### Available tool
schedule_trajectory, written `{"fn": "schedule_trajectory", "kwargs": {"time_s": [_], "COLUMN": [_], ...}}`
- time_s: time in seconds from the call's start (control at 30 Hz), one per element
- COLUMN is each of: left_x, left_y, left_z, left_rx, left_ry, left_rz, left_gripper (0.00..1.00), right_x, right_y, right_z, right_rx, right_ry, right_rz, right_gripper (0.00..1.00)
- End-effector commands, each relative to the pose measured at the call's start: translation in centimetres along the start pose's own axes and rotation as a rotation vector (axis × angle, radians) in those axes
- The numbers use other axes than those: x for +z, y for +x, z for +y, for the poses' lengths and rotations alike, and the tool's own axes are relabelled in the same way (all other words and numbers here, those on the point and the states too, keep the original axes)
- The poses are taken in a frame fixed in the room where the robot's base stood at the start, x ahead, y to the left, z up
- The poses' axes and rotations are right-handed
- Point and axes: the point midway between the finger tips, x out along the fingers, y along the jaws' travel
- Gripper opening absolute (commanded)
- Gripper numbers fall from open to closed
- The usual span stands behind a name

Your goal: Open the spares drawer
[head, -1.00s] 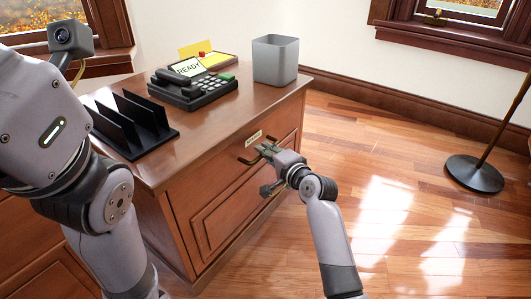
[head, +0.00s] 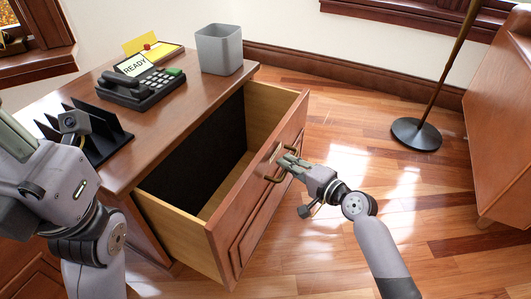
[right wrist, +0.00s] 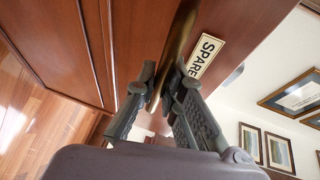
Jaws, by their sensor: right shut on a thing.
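The spares drawer (head: 232,222) stands pulled well out of the wooden cabinet (head: 118,172), showing pale wooden sides and a dark area inside. The part of its inside that shows looks empty. Its front carries a brass bar handle (head: 268,180) and a label plate, whose letters "SPARE" (right wrist: 206,56) show in the right wrist view. My right gripper (head: 287,165) is shut on the brass handle; in the right wrist view its fingers (right wrist: 160,88) close around the bar (right wrist: 178,45). My left arm is at the left edge, its fingers out of view.
On the cabinet top are a black file rack (head: 97,148), a telephone (head: 150,84) with a "READY" card (head: 134,64), and a grey bin (head: 219,50). A lamp base (head: 416,133) stands on the floor, and wooden furniture (head: 503,120) is at the right. Floor between is clear.

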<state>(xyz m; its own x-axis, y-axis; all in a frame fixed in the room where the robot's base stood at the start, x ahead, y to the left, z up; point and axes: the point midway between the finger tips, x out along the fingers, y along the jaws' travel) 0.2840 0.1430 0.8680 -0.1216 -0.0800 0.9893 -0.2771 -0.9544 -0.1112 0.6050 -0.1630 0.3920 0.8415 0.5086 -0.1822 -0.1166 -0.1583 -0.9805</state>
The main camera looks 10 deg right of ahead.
Motion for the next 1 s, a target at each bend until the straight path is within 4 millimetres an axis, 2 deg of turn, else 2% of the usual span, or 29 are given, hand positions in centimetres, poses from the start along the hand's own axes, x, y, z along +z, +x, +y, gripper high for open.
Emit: {"fn": "schedule_trajectory", "kwargs": {"time_s": [0.03,0.2,0.4,0.6,0.93,0.97,1.0], "left_x": [0.0,0.4,0.7,0.7,0.6,0.5,0.5], "left_y": [0.0,-0.3,-0.3,-0.2,-0.1,-0.1,-0.1], "left_z": [0.0,-0.1,-0.1,-0.1,-0.1,-0.1,-0.1], "left_rx": [0.000,0.000,0.003,0.004,0.004,0.004,0.004], "left_ry": [0.000,-0.001,0.001,0.001,0.001,0.001,0.001], "left_rz": [0.000,0.000,0.001,0.001,0.003,0.004,0.004], "left_gripper": [0.00,0.00,0.00,0.00,0.00,0.00,0.00], "right_x": [-0.5,-1.6,-2.4,-2.7,-2.8,-2.8,-2.8], "right_y": [-1.1,-3.9,-5.8,-6.5,-6.5,-6.5,-6.5], "right_z": [0.4,1.0,1.3,1.4,1.4,1.4,1.4], "right_rx": [0.003,0.002,0.000,-0.001,-0.001,-0.001,-0.001], "right_ry": [-0.002,0.000,0.002,0.001,0.002,0.002,0.002], "right_rz": [0.002,0.002,0.002,0.002,0.002,0.002,0.002], "right_gripper": [0.00,0.00,0.00,0.00,0.00,0.11,0.13]}}
